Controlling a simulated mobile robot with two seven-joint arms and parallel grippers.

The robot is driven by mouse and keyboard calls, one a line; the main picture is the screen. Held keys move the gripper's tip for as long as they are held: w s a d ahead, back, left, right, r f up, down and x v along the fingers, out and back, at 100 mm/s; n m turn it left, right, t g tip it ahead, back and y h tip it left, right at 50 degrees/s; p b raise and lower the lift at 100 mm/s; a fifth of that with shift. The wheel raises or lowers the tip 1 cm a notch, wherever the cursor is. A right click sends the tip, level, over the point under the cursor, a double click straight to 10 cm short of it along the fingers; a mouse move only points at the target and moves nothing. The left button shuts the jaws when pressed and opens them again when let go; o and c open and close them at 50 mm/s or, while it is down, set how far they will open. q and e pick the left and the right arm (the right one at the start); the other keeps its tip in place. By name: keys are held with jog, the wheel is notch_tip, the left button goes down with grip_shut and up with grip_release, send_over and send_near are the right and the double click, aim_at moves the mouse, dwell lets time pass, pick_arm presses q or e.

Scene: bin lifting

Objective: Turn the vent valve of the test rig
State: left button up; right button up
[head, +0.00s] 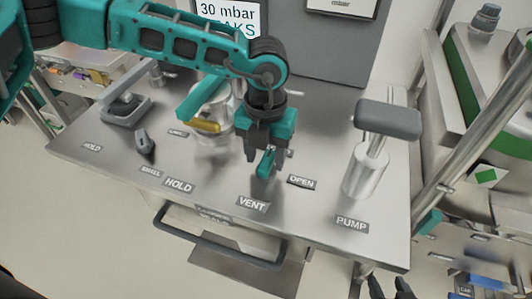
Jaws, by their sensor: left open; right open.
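The steel test rig (330,220) carries a VENT label (253,204), a HOLD label (179,185) and an OPEN label (301,182). My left gripper (265,168) points down between the VENT and OPEN labels, close above the rig top. It is open. It covers the spot behind the VENT label, so I cannot make out the vent valve or tell whether the fingers touch it. My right gripper (388,284) shows only as dark fingertips at the bottom edge, in front of the rig. It is open and apart from the rig's controls.
A pump with a grey T-handle (388,119) stands at the right, behind the PUMP label (351,223). A small dark lever (145,142) is at the left. A shiny round fitting with a yellow part (204,126) is left of my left gripper. A dark handle bar (220,248) runs along the front.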

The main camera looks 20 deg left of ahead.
pick_arm(q)
jog(key=shift+f, duration=0.25)
grip_shut()
dwell(0.3)
